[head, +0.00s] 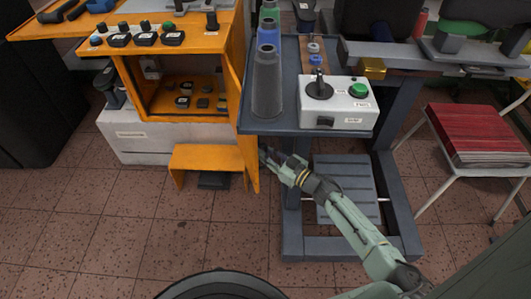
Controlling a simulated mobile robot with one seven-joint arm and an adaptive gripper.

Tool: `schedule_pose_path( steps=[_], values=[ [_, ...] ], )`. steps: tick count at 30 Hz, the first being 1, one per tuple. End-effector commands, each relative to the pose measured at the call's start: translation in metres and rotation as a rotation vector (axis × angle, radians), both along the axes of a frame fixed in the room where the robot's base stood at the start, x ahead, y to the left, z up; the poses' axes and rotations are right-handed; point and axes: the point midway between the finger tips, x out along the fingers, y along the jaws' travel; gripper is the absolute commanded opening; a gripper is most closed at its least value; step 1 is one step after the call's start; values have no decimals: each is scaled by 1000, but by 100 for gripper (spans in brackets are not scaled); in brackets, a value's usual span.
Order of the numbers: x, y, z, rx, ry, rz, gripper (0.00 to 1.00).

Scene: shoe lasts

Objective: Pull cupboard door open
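The orange cupboard (128,88) stands at upper left, its front compartment exposed with several small dark items inside. An orange panel that looks like its door (246,150) stands out from the cupboard's right side toward me, seen nearly edge-on. The door therefore appears swung wide open. My gripper (268,156) is low, just right of the door's near edge, beside the blue-grey table. I cannot tell whether it touches the door. The fingers are small and dark here, so their opening is unclear. No handle is discernible.
A blue-grey table (285,118) with a control box (347,108) and thread cones (266,82) stands close right of the door. A small orange stool (208,158) sits before the cupboard. Tiled floor (115,225) is clear at lower left.

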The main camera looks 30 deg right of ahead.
Motion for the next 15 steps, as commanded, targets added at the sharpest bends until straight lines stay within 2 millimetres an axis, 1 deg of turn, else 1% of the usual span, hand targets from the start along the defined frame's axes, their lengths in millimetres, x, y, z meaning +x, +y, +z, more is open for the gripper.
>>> schedule_pose_path(
  steps=[5,8,11,15],
  values=[
    [-1,0,-2,-2,2,-1,18],
    [-5,-3,-3,-3,4,-3,18],
    [-17,-10,-3,-4,5,-5,18],
    [-44,-22,-2,-4,4,-5,18]
  ],
)
